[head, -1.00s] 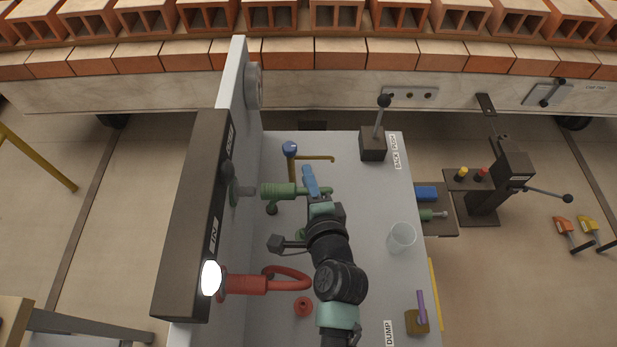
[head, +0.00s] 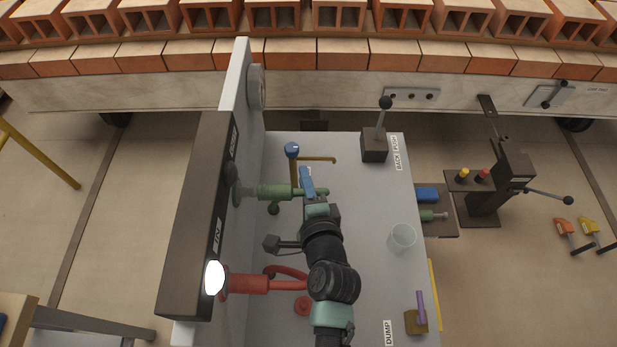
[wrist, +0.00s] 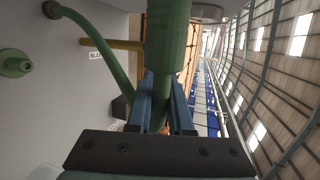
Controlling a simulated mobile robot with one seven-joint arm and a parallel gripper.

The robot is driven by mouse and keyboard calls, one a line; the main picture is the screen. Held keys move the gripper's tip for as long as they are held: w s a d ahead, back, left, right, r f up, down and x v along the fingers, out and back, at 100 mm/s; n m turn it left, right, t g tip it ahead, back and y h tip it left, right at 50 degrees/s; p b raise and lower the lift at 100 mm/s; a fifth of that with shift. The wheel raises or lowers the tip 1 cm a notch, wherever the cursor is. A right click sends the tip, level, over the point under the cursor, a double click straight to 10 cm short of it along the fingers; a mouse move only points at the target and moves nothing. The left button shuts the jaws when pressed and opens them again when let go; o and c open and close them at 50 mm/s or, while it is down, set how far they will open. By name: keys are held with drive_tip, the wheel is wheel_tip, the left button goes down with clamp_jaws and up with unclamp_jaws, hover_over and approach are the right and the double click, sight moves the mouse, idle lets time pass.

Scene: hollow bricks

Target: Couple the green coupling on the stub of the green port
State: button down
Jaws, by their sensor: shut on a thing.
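The green coupling (head: 274,192) is a ribbed green cylinder lying level in the head view. Its left end meets the stub of the green port (head: 241,194) on the upright panel; I cannot tell whether it is fully seated. My gripper (head: 307,182) is shut on the green coupling at its right end, with blue fingers. In the wrist view, the green coupling (wrist: 167,38) rises from between the fingers of my gripper (wrist: 160,100), and a green hose curves off to the left. The far end of the coupling is out of that view.
A red coupling (head: 247,284) with a looped hose is at the lower port. A black lever box (head: 374,146), a clear cup (head: 402,237) and a blue-knobbed yellow pipe (head: 318,158) stand on the grey table (head: 350,200). The panel (head: 236,90) bounds the left side.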

drive_tip(key=shift+a+r+p, duration=0.1)
drive_tip(key=shift+a+p, duration=1.3)
drive_tip(key=shift+a, duration=0.4)
drive_tip(key=c, duration=0.7)
unclamp_jaws()
drive_tip(key=shift+c, duration=0.2)
drive_tip(key=shift+s, duration=0.1)
drive_tip(key=b+v, duration=0.2)
drive_tip(key=v, duration=1)
drive_tip(key=shift+s, duration=0.4)
drive_tip(key=shift+d+r, duration=0.1)
